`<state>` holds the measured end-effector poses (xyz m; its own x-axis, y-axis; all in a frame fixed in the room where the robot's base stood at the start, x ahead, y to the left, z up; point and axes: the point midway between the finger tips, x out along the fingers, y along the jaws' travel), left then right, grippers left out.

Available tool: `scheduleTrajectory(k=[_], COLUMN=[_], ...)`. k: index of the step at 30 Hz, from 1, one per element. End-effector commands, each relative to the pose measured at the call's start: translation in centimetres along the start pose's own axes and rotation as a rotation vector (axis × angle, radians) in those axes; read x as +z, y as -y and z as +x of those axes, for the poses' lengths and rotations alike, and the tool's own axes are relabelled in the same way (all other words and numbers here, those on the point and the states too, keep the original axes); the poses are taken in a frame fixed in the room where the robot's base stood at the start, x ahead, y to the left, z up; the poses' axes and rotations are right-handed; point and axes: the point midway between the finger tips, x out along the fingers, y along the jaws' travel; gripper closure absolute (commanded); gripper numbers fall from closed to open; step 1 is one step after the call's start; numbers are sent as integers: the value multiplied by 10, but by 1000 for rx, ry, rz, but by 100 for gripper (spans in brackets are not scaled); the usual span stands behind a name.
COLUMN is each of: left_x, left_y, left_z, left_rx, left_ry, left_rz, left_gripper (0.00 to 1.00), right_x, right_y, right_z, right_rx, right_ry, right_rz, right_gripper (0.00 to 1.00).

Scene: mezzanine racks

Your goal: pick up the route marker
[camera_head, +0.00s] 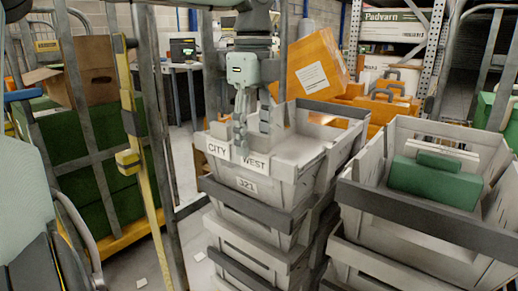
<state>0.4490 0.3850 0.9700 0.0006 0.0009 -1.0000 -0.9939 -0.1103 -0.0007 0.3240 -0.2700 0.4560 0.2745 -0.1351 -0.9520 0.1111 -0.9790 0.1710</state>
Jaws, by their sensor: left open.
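The route marker (256,164) is a white card reading CITY WEST at the front rim of a grey tote (272,205). My left gripper (240,148) points down from above, and its fingertips overlap the middle of the card in the picture, hiding the part between the two words. The fingers are open; I cannot tell whether they touch the card or straddle it. My right gripper is not in view.
The tote tops a stack and bears a 321 label. Another grey tote stack (395,222) on the right holds green boxes (434,184). Orange boxes (317,66) stand behind. A yellow-and-grey cage post (146,185) with green crates is at left.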

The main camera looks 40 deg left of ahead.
Motion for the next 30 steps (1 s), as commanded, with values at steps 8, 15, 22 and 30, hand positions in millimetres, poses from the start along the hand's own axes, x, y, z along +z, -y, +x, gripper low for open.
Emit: scheduleTrajectory(k=[8, 15, 22, 30], left_x=[-2, -2, -2, -2], left_y=[2, 2, 2, 2], left_z=[32, 33, 33, 33], left_rx=[1, 0, 0, 0], left_ry=[-2, -1, -1, -1], left_rz=[0, -1, -1, -1], left_gripper=[54, 56, 84, 100], right_x=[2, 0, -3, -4], right_y=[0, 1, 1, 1], right_z=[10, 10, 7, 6], right_rx=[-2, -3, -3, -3], right_ry=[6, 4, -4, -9], right_rz=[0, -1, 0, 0], right_gripper=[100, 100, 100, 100])
